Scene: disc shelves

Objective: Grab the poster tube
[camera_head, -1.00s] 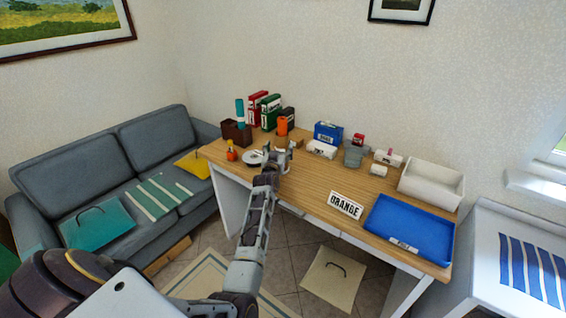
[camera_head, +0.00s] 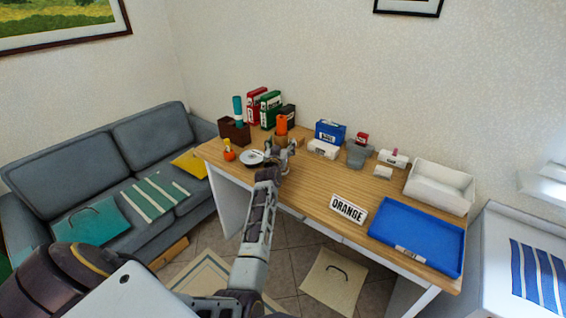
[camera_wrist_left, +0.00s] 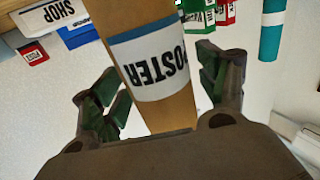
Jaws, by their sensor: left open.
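The poster tube (camera_wrist_left: 150,65) is a brown cylinder with a white POSTER label and a blue band. In the left wrist view it runs between the two fingers of my left gripper (camera_wrist_left: 157,80). The fingers are open, with a gap showing on each side of the tube. In the head view my left gripper (camera_head: 279,148) is at the back left part of the desk and hides much of what stands there. My right gripper is not in view.
A grey sofa (camera_head: 90,160) stands left.

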